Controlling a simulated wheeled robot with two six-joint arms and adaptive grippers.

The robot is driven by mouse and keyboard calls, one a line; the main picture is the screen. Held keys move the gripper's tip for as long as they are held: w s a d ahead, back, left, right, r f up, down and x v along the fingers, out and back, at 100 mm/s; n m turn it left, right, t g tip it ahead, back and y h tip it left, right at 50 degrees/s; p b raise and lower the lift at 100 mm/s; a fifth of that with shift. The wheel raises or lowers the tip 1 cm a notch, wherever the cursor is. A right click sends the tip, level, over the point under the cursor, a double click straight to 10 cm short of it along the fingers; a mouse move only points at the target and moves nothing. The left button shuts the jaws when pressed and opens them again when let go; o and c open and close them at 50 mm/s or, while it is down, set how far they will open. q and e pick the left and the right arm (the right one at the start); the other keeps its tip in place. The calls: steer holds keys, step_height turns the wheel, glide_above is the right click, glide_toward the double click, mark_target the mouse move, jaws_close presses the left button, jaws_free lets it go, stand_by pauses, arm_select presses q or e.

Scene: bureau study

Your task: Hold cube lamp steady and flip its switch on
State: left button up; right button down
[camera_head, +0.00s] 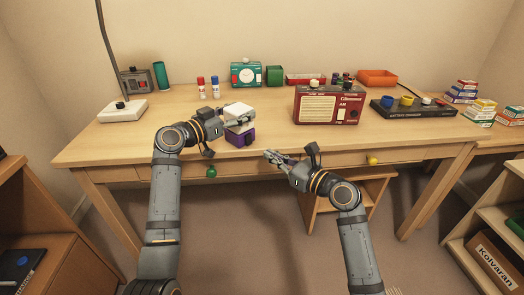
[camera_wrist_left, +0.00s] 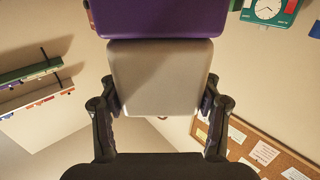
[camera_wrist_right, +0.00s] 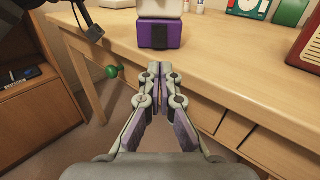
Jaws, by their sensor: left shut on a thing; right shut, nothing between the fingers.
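The cube lamp stands near the front edge of the desk, with a purple base (camera_head: 240,138) and a whitish cube shade (camera_head: 239,111) on top. My left gripper (camera_head: 238,120) is shut on the shade; in the left wrist view its fingers grip both sides of the shade (camera_wrist_left: 160,78), with the purple base (camera_wrist_left: 160,18) beyond. The right wrist view shows the purple base (camera_wrist_right: 160,34) with a dark panel on its front. My right gripper (camera_head: 268,155) is shut and empty, in front of and below the lamp, apart from it. I cannot make out the switch's position.
The desk (camera_head: 280,135) holds a red radio (camera_head: 328,104) to the right of the lamp, and red and blue bottles (camera_head: 207,87) behind. A white lamp base (camera_head: 123,111) stands at left. A drawer with a green knob (camera_head: 211,171) lies under the desk edge.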

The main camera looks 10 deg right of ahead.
steer(key=shift+s+d+r, duration=0.25)
steer(key=shift+s+d, duration=0.05)
steer(key=shift+s, duration=0.15)
steer(key=r+v, duration=0.1)
steer(key=v, duration=0.5)
steer(key=shift+s+d+r+g+h, duration=0.15)
steer(key=shift+s+r+g+h, duration=0.15)
steer(key=shift+s+r, duration=0.05)
